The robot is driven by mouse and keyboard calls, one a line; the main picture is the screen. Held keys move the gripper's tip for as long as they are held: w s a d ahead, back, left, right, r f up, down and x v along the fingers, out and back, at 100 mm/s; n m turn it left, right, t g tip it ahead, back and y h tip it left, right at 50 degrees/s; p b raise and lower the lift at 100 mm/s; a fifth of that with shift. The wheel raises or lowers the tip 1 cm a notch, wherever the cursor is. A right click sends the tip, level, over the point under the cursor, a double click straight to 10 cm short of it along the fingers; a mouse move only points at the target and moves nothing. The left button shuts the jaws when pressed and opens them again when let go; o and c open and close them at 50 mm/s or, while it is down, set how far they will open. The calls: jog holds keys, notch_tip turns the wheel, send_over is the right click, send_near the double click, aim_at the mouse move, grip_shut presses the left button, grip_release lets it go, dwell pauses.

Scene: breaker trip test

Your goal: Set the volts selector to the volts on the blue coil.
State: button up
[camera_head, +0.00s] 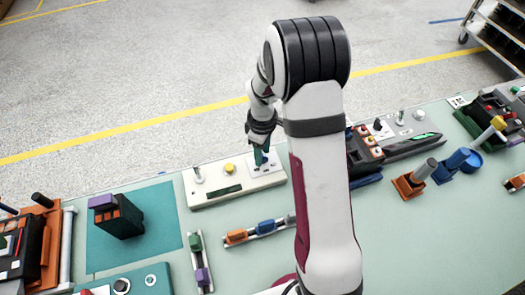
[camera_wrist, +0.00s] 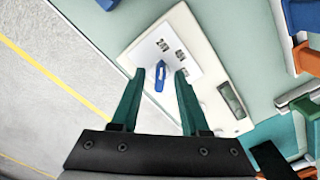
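The volts selector is likely the blue knob (camera_wrist: 160,76) on a white plate with small dark markings, too small to read, in the wrist view. The plate is on a pale panel box (camera_head: 210,197). My gripper (camera_wrist: 160,73) has two teal fingers, open, one on each side of the knob with a gap visible on both sides. In the head view my gripper (camera_head: 262,157) points down at the right end of the panel and hides the knob. A blue block (camera_head: 266,227) sits on a rail in front; I cannot tell whether it is the blue coil. No volts value is legible.
The panel has a yellow button (camera_head: 229,168) and a dark display (camera_wrist: 231,100). A dark breaker-like block (camera_head: 122,218) stands on a teal mat (camera_head: 105,258) at left. Orange (camera_head: 407,186) and blue (camera_head: 443,174) holders with cylinders stand at right. My arm covers the middle.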

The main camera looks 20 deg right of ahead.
notch_tip(320, 180, up, 16)
dwell(0.4)
jog(key=shift+f, duration=0.1)
jog(key=s+a+m+y, duration=0.1)
jog(key=s+a+m, duration=0.2)
jog(key=s+m, duration=0.4)
jog(key=s+a+r+m, duration=0.1)
jog(key=s+a+m, duration=0.3)
jog(key=s, duration=1.5)
jog(key=m, duration=0.3)
jog(key=shift+a+r+m+y, duration=0.25)
jog(key=shift+r+m+y, duration=0.05)
jog(key=shift+m+y, duration=0.1)
